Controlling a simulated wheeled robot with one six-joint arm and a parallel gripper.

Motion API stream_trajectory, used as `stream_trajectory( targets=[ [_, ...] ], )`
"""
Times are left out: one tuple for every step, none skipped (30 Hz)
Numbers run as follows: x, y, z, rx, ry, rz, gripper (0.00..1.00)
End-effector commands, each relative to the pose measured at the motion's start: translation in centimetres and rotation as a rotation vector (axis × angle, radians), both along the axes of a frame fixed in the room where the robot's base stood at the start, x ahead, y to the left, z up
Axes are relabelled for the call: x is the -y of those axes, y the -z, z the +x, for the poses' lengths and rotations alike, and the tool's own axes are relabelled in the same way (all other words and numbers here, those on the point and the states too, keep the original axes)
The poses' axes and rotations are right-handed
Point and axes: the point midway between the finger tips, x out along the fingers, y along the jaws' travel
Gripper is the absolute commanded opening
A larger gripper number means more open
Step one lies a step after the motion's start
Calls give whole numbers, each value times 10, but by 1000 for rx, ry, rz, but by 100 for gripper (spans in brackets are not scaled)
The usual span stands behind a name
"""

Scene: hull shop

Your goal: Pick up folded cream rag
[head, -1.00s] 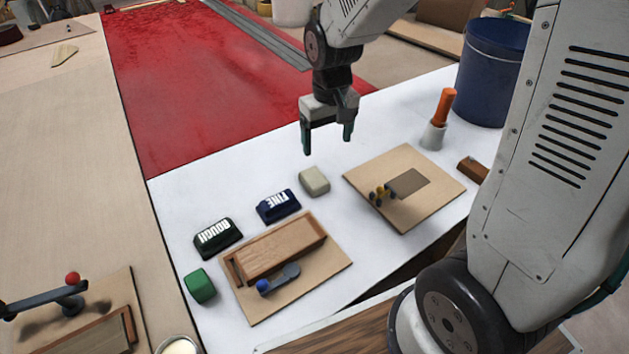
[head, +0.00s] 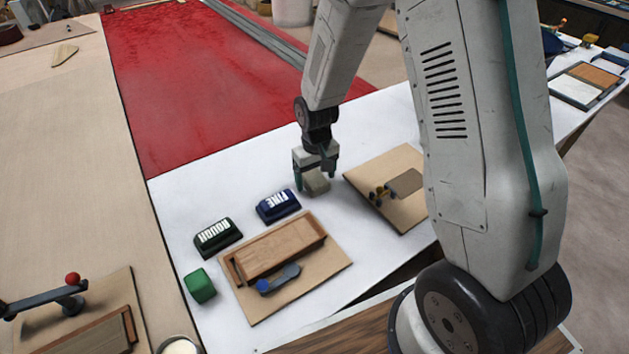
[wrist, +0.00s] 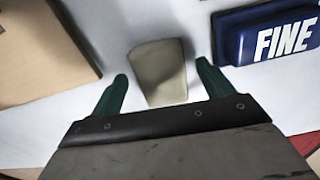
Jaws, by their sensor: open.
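The folded cream rag (head: 316,183) is a small pale block on the white table top, partly hidden behind my gripper in the head view. In the wrist view the rag (wrist: 158,72) lies between and a little beyond the two green fingers. My gripper (head: 315,184) is open and low over the rag, with a finger to each side of it. In the wrist view my gripper (wrist: 158,84) shows a gap between each finger and the rag.
The blue block marked FINE (head: 278,206) lies close to the left of the rag; it also shows in the wrist view (wrist: 268,32). A board with small knobs (head: 375,208) lies to the right. The dark ROUGH block (head: 215,238), green block (head: 200,286) and wooden fixture (head: 280,250) lie nearer.

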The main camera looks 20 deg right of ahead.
Motion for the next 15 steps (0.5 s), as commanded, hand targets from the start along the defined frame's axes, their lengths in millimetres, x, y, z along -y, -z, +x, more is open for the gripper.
stream_trajectory(
  targets=[
    [0,6,0,-2,0,0,80],
    [0,8,0,-1,-1,-1,80],
    [0,10,0,0,-1,-1,80],
    [0,11,0,1,-1,-1,80],
    [0,12,0,1,-1,-1,80],
    [0,12,0,1,-1,-1,80],
    [0,12,0,2,-1,-1,80],
    [0,12,0,2,-1,-1,80],
    [0,12,0,2,-1,-1,80],
    [0,12,0,2,-1,-1,80],
    [0,11,0,2,-1,-1,74],
    [0,11,0,1,-1,-1,63],
    [0,11,0,1,-1,-1,55],
    [0,11,0,1,-1,-1,47],
    [0,11,0,1,-1,-1,36]
  ],
)
